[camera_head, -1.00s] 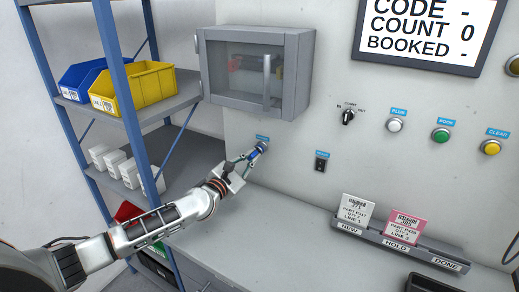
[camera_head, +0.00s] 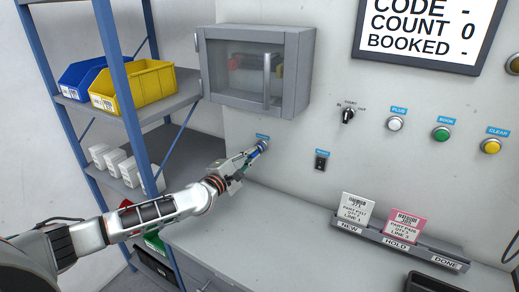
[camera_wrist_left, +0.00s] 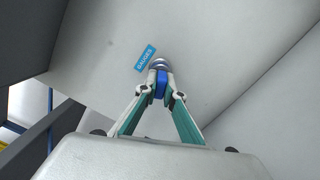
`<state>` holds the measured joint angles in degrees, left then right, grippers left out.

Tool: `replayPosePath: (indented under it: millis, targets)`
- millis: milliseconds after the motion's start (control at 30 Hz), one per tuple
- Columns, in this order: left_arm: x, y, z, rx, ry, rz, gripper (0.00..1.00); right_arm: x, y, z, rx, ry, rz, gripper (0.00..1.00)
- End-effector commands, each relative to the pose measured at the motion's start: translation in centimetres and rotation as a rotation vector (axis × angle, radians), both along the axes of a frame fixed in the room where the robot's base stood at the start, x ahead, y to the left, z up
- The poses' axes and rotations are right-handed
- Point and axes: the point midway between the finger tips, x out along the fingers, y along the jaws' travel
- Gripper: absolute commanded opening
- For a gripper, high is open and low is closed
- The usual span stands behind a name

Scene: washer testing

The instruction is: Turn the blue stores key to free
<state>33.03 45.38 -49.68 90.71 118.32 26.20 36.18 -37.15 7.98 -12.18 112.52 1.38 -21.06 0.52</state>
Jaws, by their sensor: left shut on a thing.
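The blue stores key sits in its round metal lock on the wall, below the grey cabinet. In the left wrist view the blue key (camera_wrist_left: 160,84) shows between my fingertips, with the silver lock (camera_wrist_left: 159,63) behind it and a blue label (camera_wrist_left: 145,58) beside it. My left gripper (camera_head: 258,150) reaches the lock from the lower left. The left gripper (camera_wrist_left: 160,93) is shut on the key's head. The fingers partly cover the key, and I cannot tell its exact angle. My right gripper is not in view.
A grey cabinet (camera_head: 256,70) with a window hangs just above the lock. A shelf rack (camera_head: 127,100) with blue and yellow bins stands left. The counter (camera_head: 285,235) below is mostly clear.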

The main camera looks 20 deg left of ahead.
Motion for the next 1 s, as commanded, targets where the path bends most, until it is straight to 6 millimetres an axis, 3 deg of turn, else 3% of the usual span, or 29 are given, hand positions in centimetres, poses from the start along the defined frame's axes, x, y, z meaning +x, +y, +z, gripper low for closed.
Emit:
replayPosePath:
  millis: [100,433,733,967,1000]
  targets:
    - [0.02,0.03,0.06,0.084,-0.012,0.000,0.00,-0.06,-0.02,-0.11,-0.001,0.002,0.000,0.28]
    - [0.03,0.04,0.10,0.119,-0.017,0.001,0.00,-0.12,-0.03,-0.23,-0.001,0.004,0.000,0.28]
    - [0.03,0.08,0.24,0.387,-0.056,0.001,0.00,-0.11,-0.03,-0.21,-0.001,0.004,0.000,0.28]
    - [0.01,0.09,0.17,0.410,-0.057,0.001,0.00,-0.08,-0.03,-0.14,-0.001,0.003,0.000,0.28]
    - [0.01,0.09,0.17,0.409,-0.057,0.001,0.11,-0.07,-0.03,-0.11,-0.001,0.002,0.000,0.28]
